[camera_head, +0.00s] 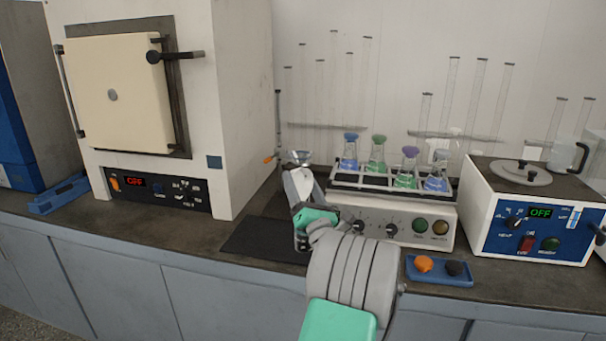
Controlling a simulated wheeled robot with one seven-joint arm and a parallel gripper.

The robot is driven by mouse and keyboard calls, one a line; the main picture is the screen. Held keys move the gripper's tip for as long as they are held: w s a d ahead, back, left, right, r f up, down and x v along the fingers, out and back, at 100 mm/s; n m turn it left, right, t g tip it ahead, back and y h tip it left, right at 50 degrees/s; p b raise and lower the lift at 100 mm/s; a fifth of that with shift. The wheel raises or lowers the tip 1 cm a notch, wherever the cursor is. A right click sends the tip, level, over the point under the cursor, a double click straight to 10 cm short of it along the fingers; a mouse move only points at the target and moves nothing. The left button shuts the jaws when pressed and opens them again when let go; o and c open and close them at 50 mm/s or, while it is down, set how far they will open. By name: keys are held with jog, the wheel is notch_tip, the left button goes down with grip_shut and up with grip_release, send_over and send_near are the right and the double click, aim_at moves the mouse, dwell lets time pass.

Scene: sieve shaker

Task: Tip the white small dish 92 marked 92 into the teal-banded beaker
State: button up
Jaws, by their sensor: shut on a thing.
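My gripper (298,170) is at the end of my arm, in front of the shaker's left end. It is shut on a small pale dish (300,157), which shows just past the fingertips, above the bench. The dish looks roughly level. Its mark and contents are too small to read. I cannot make out a teal-banded beaker; my arm hides part of the bench and the dark mat.
A dark mat (262,240) lies below my gripper. A stand rod (278,120) with an orange knob (268,159) rises close left. The shaker (436,222) holding several coloured flasks is right. A furnace (240,110) stands left. A blue tray (440,279) lies in front.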

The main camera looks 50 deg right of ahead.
jog(key=shift+w+r+n+g+y+p, duration=0.25)
jog(key=shift+r+n+g+y+p, duration=0.25)
jog(key=shift+p, duration=2.35)
jog(key=p, duration=0.4)
jog(key=shift+w+d+r+g+y, duration=0.1)
jog(key=shift+w+r+g+y, duration=0.1)
jog(key=shift+g+y, duration=0.15)
jog(key=shift+f+p, duration=0.35)
jog(key=shift+f, duration=0.05)
jog(key=shift+r, duration=0.15)
jog(key=p, duration=0.3)
jog(key=shift+w+r+n+g+y, duration=0.15)
jog(key=shift+r+n+g+y, duration=0.1)
jog(key=shift+r+n, duration=0.1)
jog(key=shift+w+g+p, duration=0.1)
jog(key=shift+g+p, duration=0.2)
jog(key=shift+p, duration=0.95)
